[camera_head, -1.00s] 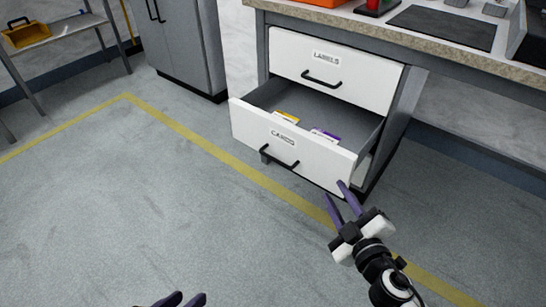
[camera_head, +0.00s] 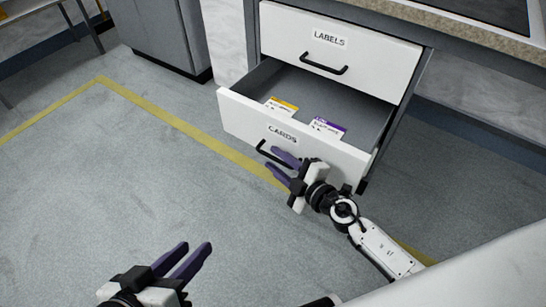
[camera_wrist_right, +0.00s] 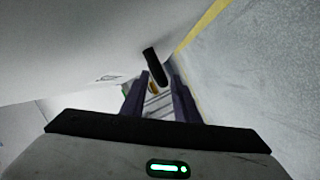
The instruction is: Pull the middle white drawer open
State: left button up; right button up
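The white drawer labelled CARDS (camera_head: 335,153) is pulled out of the cabinet below a shut white drawer labelled LABELS (camera_head: 375,66). A black bar handle (camera_head: 268,153) is on the CARDS drawer's front; a dark bar that looks like it shows in the right wrist view (camera_wrist_right: 154,67). My right gripper (camera_head: 276,162) is open at the handle's right part. In the right wrist view, its purple fingers (camera_wrist_right: 160,92) are apart, with the bar near their tips. I cannot tell whether they touch it. My left gripper (camera_head: 190,255) is open and empty over the floor.
A yellow-marked card (camera_head: 282,106) and a purple-marked card (camera_head: 328,127) are inside the open drawer. The countertop (camera_head: 450,32) overhangs the cabinet. A grey cabinet (camera_head: 165,40) stands at the back left. The floor left of the drawer is clear.

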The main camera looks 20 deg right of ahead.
jog(key=shift+x, duration=1)
jog(key=shift+c, duration=0.4)
grip_shut()
